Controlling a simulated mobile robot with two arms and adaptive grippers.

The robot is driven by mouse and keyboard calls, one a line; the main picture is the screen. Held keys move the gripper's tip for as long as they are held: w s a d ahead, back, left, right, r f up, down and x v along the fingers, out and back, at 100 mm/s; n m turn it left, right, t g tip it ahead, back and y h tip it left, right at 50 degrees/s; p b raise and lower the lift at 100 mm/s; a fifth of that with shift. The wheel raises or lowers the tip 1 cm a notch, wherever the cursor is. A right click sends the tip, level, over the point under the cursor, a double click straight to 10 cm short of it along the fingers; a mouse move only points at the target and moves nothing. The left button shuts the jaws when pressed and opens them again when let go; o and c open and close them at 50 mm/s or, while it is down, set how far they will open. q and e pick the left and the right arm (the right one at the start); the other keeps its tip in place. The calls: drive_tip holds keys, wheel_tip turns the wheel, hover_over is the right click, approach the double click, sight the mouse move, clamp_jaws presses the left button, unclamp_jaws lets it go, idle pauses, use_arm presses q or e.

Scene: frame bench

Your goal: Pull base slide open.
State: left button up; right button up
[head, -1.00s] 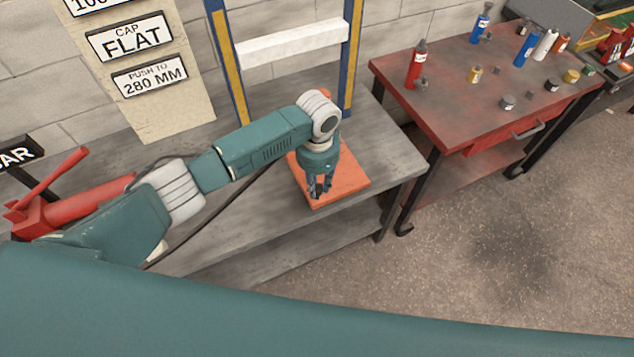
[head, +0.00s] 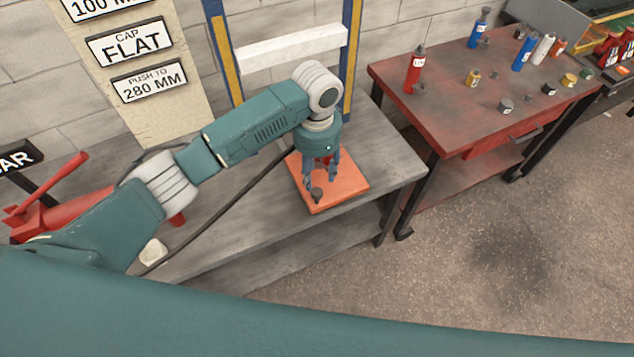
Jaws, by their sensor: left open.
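An orange plate (head: 347,188), which looks like the base slide, lies on the grey bench near its front right part. A small dark knob (head: 317,195) stands on the plate near its front edge. My left gripper (head: 320,184) points down over the plate with its fingers apart. It appears to be just above and behind the knob, holding nothing; whether a finger touches the knob I cannot tell. The arm hides the back of the plate. My right gripper is not in view.
The blue and yellow frame (head: 222,55) with a white crossbar (head: 292,47) stands behind the plate. A red table (head: 450,105) with bottles and small jars is to the right. A red jack-like tool (head: 75,210) lies at the left. The bench front is clear.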

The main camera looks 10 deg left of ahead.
use_arm(q)
drive_tip(key=shift+r, duration=2.1)
drive_tip(key=s+d+f+n+t+h, duration=0.1)
drive_tip(key=s+d+f+n+h, duration=0.1)
drive_tip(key=s+f, duration=0.35)
drive_tip(key=s+d+f+n+t+h, duration=0.1)
drive_tip(key=s+d+f, duration=0.1)
drive_tip(key=s, duration=0.6)
drive_tip(key=s+a+n+t+y, duration=0.1)
drive_tip(key=s+a+n, duration=0.2)
drive_tip(key=s+a, duration=0.4)
drive_tip(key=s+a+n+t+y, duration=0.1)
drive_tip(key=s+a+n+y, duration=0.15)
drive_tip(key=s+a, duration=0.55)
wheel_tip(320, 180, down, 30)
drive_tip(key=a+g+b, duration=0.2)
drive_tip(key=b, duration=0.1)
drive_tip(key=s+a+f+g+b, duration=0.1)
drive_tip(key=s+a+f+b, duration=0.1)
drive_tip(key=s+f, duration=1.5)
drive_tip(key=shift+a+f, duration=0.35)
drive_tip(key=shift+a, duration=0.2)
